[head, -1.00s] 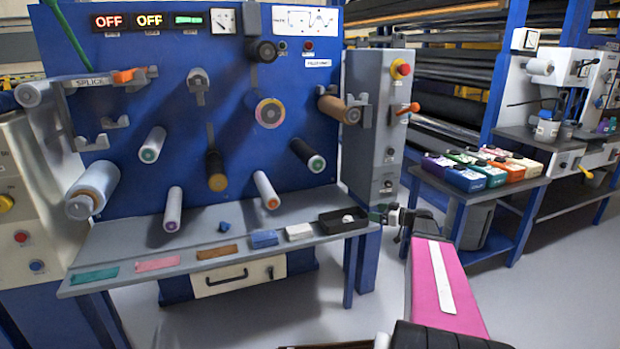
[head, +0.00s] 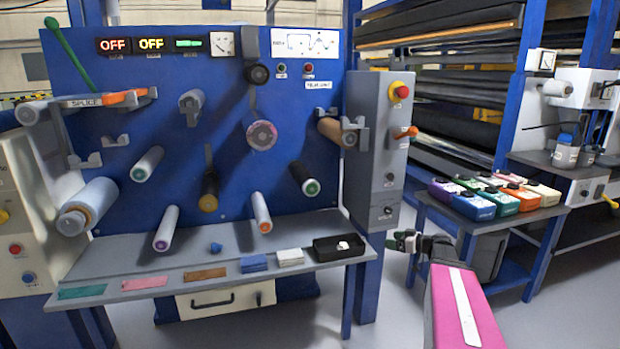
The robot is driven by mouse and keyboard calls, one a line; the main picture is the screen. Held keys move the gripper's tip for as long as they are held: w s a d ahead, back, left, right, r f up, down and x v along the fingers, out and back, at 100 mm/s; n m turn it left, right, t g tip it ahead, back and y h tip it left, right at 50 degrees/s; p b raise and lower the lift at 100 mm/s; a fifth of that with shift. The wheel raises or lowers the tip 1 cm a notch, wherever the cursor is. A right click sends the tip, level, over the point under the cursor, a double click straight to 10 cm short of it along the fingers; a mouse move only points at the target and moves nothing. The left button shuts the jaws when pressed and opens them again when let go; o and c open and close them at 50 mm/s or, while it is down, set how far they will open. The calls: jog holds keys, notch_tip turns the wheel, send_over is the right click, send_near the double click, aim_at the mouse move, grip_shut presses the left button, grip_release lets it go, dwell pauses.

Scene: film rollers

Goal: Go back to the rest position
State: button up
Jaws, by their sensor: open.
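My gripper (head: 391,241) is at the end of my pink arm, right of the machine's shelf, in front of the grey control column. It is small in the head view and its jaws are open, with nothing seen between them. It is apart from the black tray (head: 325,252) at the shelf's right end, which holds a small white object (head: 343,246). The film machine (head: 120,200) has a blue panel with several rollers.
The grey shelf (head: 120,272) carries coloured pads, a blue block (head: 253,263) and a white block (head: 290,257). A side table (head: 455,208) with several coloured bottles stands to the right of my gripper. Grey floor shows around my arm.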

jog(key=s+a+f+m+g+h, duration=0.45)
jog(key=s+a+f+g, duration=0.3)
jog(key=s+a, duration=0.4)
jog(key=s+a+f+m+g+h, duration=0.2)
jog(key=s+m+h, duration=0.3)
jog(key=s, duration=0.5)
jog(key=shift+f+h, duration=0.9)
jog(key=shift+h, duration=0.45)
jog(key=shift+a, duration=0.1)
